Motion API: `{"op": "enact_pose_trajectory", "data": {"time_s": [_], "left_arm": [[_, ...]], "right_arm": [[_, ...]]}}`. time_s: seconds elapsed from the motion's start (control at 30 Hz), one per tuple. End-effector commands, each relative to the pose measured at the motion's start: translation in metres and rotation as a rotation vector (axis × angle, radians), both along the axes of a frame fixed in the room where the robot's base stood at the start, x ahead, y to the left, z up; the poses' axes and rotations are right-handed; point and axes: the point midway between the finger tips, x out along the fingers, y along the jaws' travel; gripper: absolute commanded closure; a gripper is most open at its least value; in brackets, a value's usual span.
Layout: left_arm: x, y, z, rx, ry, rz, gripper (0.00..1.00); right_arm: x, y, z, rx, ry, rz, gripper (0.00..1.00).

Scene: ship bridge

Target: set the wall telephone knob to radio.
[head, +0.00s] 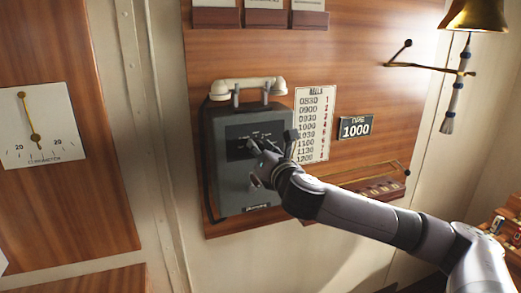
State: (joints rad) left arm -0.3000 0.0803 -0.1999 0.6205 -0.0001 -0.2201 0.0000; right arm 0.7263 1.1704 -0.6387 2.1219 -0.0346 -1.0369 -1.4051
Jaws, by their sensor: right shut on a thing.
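The wall telephone (230,180) is a grey box on a wooden panel, with a cream handset (247,88) resting across its top. A dark label plate (236,142) with small white markings sits on its upper front; I cannot read the markings. My right gripper (256,150) is at the front of the telephone, just below and over the right part of this plate. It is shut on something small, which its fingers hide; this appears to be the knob. Which marking the knob points to cannot be seen. My left gripper is not in view.
A bells timetable (313,122) and a small sign reading 1000 (355,127) are right of the telephone. A low wooden rack (380,188) is below them. A brass bell (472,16) with a rope hangs upper right. A clinometer (42,125) is on the left panel.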

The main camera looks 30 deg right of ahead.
Motion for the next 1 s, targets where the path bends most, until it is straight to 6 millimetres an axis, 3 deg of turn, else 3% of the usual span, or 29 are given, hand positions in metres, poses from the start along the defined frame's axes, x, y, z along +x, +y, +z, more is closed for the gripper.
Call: {"op": "enact_pose_trajectory", "data": {"time_s": [0.37,1.0], "left_arm": [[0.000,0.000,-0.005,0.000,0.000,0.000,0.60],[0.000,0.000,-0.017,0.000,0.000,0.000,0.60]], "right_arm": [[0.000,0.000,-0.002,0.212,-0.048,0.001,1.00],[0.000,0.000,-0.004,0.802,-0.189,0.000,1.00]]}}
